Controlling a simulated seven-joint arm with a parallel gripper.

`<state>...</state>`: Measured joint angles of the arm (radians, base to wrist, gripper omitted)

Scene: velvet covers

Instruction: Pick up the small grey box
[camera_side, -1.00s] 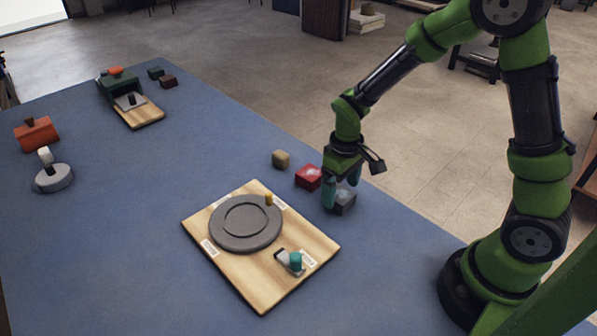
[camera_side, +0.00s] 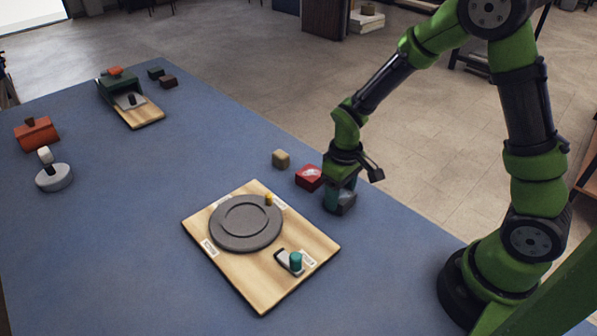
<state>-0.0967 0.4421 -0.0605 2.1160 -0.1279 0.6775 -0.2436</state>
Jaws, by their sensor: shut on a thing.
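The small grey box (camera_side: 346,207) sits on the blue table at the right, in front of my arm's base. My gripper (camera_side: 340,198) points down over it, with its teal fingers shut on the box. The fingers cover much of the box, and only its lower part shows clearly. The box appears to be at table height; I cannot tell whether it is clear of the surface.
A red box (camera_side: 309,177) stands close behind and left of my gripper, with a small tan block (camera_side: 281,159) beyond it. A wooden board (camera_side: 262,290) with a grey disc (camera_side: 245,222) and a teal-knobbed slider (camera_side: 295,261) lies to the left. Other objects stand far left.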

